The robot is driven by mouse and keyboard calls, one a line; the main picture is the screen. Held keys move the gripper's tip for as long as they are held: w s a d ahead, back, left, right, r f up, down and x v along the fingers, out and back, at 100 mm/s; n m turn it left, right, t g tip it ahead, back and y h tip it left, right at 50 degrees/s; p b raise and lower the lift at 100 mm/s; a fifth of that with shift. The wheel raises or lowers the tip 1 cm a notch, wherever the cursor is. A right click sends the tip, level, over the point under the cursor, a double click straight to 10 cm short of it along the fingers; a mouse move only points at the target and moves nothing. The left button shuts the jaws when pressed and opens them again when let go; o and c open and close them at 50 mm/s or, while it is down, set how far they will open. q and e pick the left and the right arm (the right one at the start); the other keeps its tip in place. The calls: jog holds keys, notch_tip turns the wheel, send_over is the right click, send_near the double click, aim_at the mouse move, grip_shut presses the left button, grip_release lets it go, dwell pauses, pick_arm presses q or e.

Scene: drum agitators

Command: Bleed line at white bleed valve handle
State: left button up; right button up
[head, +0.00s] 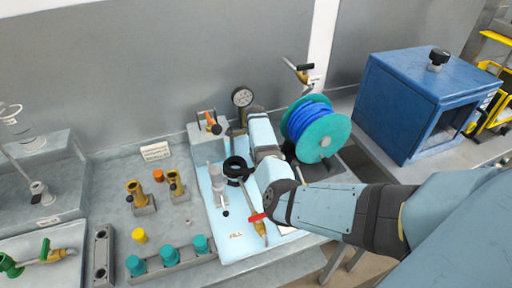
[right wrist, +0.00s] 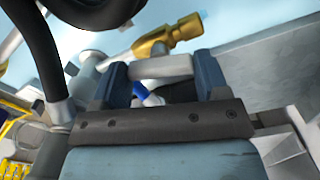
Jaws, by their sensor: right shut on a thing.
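In the right wrist view, a pale grey-white handle (right wrist: 163,67) lies crosswise between the two dark blue fingers of my right gripper (right wrist: 159,72). The fingers are shut on it, one at each side. A brass valve body (right wrist: 170,37) sits just beyond the handle. In the head view, my right arm reaches in from the right over the light blue board, and its wrist hides the fingers and the held handle. A brass valve (head: 259,228) with a red handle (head: 257,217) shows just left of the arm. My left gripper is not in view.
A black hose coil (head: 236,168) and pressure gauge (head: 242,97) stand left of my arm. A teal reel with blue hose (head: 308,122) stands close to its right. A blue box (head: 405,110) is farther right. Teal caps (head: 168,255) line the bench front.

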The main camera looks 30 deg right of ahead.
jog(key=shift+n+p, duration=0.6)
jog(key=shift+n, duration=1.1)
jog(key=o, duration=0.9)
jog(key=shift+o, duration=0.2)
jog(key=shift+r, duration=0.1)
